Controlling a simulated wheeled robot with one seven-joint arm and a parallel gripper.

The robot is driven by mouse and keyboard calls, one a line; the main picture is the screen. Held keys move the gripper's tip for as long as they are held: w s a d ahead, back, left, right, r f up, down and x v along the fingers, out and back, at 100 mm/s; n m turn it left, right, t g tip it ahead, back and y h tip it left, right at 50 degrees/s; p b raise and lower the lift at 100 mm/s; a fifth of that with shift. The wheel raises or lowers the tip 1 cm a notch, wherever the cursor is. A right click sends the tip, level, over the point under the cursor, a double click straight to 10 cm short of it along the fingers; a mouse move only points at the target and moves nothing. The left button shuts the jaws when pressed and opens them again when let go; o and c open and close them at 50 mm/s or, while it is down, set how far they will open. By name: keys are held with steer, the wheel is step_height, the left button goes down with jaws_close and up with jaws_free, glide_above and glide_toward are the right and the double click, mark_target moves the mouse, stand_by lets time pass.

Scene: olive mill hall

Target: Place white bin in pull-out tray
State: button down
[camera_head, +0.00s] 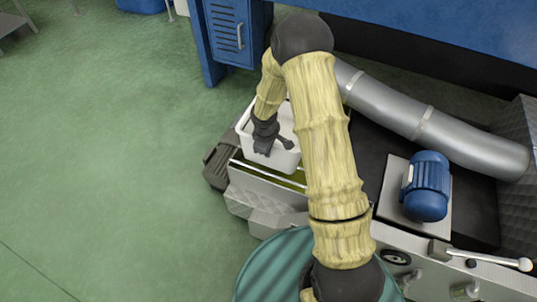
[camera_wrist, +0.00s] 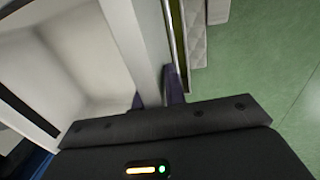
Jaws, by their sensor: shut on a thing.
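The white bin (camera_head: 279,161) is at the end of my arm in the head view, over the pull-out tray (camera_head: 268,178) of the metal machine. My gripper (camera_head: 268,145) is shut on one wall of the bin. In the wrist view the bin (camera_wrist: 85,65) fills the left side, and its wall runs between the dark fingers of my gripper (camera_wrist: 160,95). The bin looks empty and roughly upright. The tray's pale rails and a greenish inside show just in front of the bin. Whether the bin's base touches the tray is hidden.
A blue cabinet (camera_head: 232,32) stands behind the bin. A silver pipe (camera_head: 415,118) and a blue motor (camera_head: 427,187) are to the right of my arm. A teal ribbed drum (camera_head: 270,268) is in front. Green floor (camera_head: 110,150) is open at left.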

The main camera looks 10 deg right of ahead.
mark_target(268, 163)
steer(key=shift+f+b, duration=0.35)
steer(key=shift+f, duration=1.15)
steer(key=shift+f, duration=0.15)
steer(key=c, duration=1.5)
jaws_free()
steer(key=shift+o, duration=0.2)
step_height(268, 163, up, 12)
steer(key=s+a+p, duration=0.1)
steer(key=p, duration=0.2)
steer(key=shift+s, duration=0.3)
